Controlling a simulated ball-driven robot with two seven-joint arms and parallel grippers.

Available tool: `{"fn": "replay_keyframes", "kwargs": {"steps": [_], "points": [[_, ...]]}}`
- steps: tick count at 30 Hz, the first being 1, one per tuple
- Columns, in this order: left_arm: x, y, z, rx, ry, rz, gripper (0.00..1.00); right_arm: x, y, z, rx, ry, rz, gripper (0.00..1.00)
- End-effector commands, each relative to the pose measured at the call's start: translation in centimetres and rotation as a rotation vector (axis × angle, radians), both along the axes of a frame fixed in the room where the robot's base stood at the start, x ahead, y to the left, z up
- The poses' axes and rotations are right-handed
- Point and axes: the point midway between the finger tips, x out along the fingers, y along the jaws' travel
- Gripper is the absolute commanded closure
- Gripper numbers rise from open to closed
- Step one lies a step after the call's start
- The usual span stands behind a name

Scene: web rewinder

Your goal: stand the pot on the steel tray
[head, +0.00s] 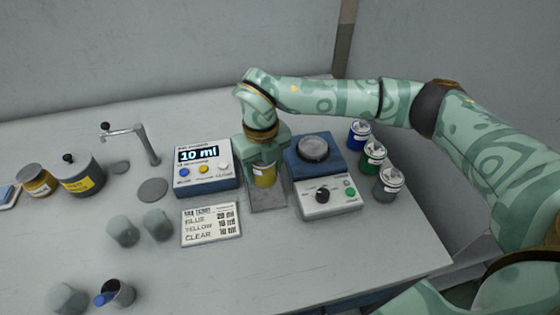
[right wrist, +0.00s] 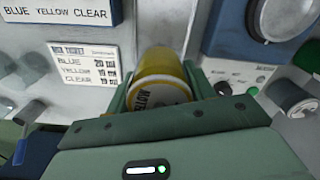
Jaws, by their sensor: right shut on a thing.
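The pot (head: 264,176), yellow with a pale label, is between the fingers of my right gripper (head: 265,165). The gripper is shut on it and comes down from above. In the right wrist view the yellow pot (right wrist: 160,80) lies between the two green fingers, with printed letters on its near end. The steel tray (head: 267,199) is a grey plate on the bench, and the pot is over its far part. I cannot tell whether the pot's base touches the tray. My left gripper is not in view.
The dispenser box (head: 205,165) reading 10 ml stands left of the tray, with the ticket card (head: 211,224) in front. A blue device (head: 314,155) with a round plate stands close on the right. Lidded jars (head: 374,154) line the right edge.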

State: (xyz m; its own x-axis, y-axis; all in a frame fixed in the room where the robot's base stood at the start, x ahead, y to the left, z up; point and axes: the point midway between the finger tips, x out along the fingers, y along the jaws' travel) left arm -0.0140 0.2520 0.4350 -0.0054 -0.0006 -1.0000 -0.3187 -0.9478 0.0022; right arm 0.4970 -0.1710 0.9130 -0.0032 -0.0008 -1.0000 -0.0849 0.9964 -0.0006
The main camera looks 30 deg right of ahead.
Motion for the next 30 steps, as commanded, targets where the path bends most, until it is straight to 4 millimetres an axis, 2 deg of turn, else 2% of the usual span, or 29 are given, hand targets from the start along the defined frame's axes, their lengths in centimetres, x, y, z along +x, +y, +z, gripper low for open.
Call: {"fn": "replay_keyframes", "kwargs": {"steps": [7,16,23,30], "points": [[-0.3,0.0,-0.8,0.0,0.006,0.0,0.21,0.2,-0.2,-1.0,0.001,0.0,0.052,0.78],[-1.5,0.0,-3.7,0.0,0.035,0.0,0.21,0.2,-0.2,-4.6,0.001,0.004,0.049,0.78],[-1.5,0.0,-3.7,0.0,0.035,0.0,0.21,0.2,-0.2,-5.8,0.0,-0.001,0.048,0.78],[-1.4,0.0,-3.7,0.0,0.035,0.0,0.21,0.2,-0.2,-5.9,0.0,-0.002,0.049,0.78]]}}
